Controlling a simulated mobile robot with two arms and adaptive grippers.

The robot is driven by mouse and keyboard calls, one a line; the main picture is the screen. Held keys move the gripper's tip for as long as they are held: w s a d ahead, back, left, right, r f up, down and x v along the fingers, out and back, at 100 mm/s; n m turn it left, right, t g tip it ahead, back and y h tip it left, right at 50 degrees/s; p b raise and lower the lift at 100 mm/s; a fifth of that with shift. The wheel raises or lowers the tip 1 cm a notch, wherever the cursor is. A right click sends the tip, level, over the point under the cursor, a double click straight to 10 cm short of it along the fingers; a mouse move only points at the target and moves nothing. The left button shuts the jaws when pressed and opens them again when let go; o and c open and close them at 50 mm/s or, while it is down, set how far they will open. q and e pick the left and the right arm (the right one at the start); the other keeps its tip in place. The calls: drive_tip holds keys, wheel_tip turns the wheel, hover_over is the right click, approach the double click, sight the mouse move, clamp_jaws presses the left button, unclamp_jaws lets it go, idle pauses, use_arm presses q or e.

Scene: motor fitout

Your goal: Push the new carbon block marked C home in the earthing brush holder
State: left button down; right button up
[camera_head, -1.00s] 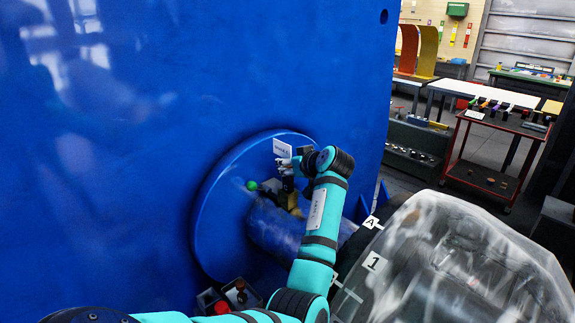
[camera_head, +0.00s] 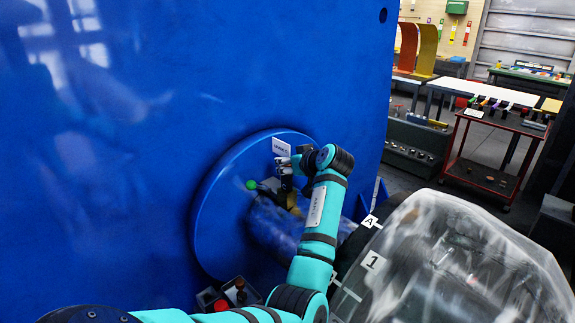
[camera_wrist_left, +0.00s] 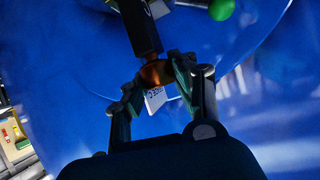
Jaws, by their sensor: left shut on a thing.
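My left gripper (camera_head: 287,166) comes in from the left and is at the brush holder (camera_head: 288,198), a small brass-coloured part above the shaft. In the left wrist view the gripper (camera_wrist_left: 156,78) is shut on the copper-coloured end of a dark block (camera_wrist_left: 139,28), which I take to be the carbon block. A pale mark shows near its far end, too small to read surely. How deep the block sits in the holder cannot be seen. A green ball (camera_head: 251,185) is beside the holder, and it also shows in the left wrist view (camera_wrist_left: 221,9). My right gripper is not in view.
A white label plate (camera_head: 282,147) is just behind the gripper. A round blue flange (camera_head: 215,215) and large blue housing (camera_head: 130,130) surround it. Below is a dark compartmented tray (camera_head: 210,298) with small parts. A clear-wrapped machine (camera_head: 440,260) stands to the right, a red trolley (camera_head: 485,180) beyond.

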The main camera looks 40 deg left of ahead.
sight(288, 178)
use_arm(q)
drive_tip(key=shift+f+b, duration=1.1)
drive_tip(key=shift+f, duration=0.3)
drive_tip(key=shift+s+f, duration=0.1)
drive_tip(key=shift+f, duration=0.2)
drive_tip(key=shift+s+f+b, duration=0.15)
drive_tip(key=shift+f+b, duration=0.2)
drive_tip(key=shift+b, duration=0.1)
drive_tip(key=c, duration=1)
unclamp_jaws()
drive_tip(key=shift+s+d+f, duration=0.1)
drive_tip(key=v, duration=0.6)
drive_tip(key=shift+s, duration=0.1)
drive_tip(key=shift+s+d+r, duration=0.4)
drive_tip(key=shift+d+r, duration=0.3)
drive_tip(key=shift+r, duration=0.05)
